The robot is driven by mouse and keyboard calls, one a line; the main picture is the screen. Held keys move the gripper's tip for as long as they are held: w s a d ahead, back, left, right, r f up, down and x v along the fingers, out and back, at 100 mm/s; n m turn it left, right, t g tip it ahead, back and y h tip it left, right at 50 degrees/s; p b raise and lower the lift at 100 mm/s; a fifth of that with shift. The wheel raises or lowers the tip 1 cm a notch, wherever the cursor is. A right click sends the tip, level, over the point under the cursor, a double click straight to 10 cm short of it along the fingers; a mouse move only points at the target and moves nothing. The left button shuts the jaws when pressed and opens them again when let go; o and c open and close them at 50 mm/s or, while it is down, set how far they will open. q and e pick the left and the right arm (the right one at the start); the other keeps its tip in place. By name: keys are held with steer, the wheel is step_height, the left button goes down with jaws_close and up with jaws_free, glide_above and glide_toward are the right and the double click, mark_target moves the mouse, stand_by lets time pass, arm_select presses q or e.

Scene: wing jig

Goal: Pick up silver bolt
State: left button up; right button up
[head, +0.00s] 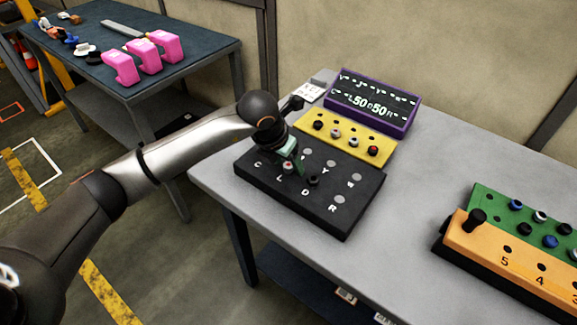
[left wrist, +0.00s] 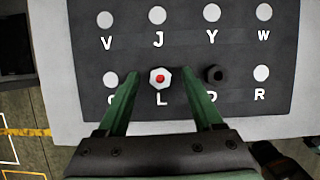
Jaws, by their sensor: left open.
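The silver bolt (left wrist: 160,84) has a hexagonal head with a red centre and stands at position L of the black lettered board (left wrist: 85,60). In the head view the bolt (head: 288,168) shows just below my left gripper (head: 290,160). My left gripper (left wrist: 161,76) is open, with one green finger on each side of the bolt in the left wrist view. Nothing is seen held, and I cannot tell whether the fingers touch the bolt. My right gripper is in neither view.
A black bolt (left wrist: 215,74) stands at D, close beside the right finger. Behind the board are a yellow board (head: 338,147) with several bolts and a purple-framed display (head: 408,125). Green (head: 480,197) and orange (head: 470,236) boards stand at right; grey tabletop between is clear.

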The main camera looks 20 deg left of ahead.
arm_select(q)
steer(key=shift+c, duration=0.4)
jaws_close()
